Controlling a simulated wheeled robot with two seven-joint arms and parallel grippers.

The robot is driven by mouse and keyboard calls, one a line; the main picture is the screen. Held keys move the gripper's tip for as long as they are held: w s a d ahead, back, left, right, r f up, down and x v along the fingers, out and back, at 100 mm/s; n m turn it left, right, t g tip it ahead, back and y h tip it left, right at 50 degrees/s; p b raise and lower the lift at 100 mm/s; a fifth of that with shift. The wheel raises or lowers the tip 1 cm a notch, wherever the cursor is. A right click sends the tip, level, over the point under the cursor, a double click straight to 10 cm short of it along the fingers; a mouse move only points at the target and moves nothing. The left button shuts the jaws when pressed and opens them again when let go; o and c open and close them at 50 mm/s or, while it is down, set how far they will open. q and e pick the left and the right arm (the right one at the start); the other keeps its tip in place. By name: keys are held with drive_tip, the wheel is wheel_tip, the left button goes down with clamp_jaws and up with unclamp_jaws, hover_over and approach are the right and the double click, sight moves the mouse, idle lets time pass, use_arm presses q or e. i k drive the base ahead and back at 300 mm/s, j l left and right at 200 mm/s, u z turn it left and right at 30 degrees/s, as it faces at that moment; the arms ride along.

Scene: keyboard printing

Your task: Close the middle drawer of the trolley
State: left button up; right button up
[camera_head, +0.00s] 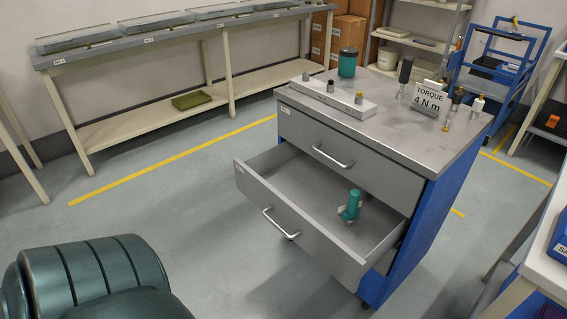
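The trolley (425,235) has blue sides and a grey metal top, and stands right of centre. Its top drawer (352,160) is shut. The drawer below it, which I take as the middle drawer (300,225), is pulled well out toward the lower left. Its front has a silver bar handle (281,223). A teal and grey tool or part (350,205) is inside it, toward the right side. Any lower drawer is hidden behind the open one. Neither of my grippers shows in this view.
On the trolley top are a grey block with knobs (333,96), a teal cup (347,63), a "TORQUE 4 N m" sign (429,98) and several small tools. A long bench (150,48) stands behind left. A white table (545,250) is at right. The floor before the drawer is clear.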

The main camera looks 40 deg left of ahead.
sight(300, 196)
drive_tip(key=i, duration=0.5)
drive_tip(key=u, duration=1.7)
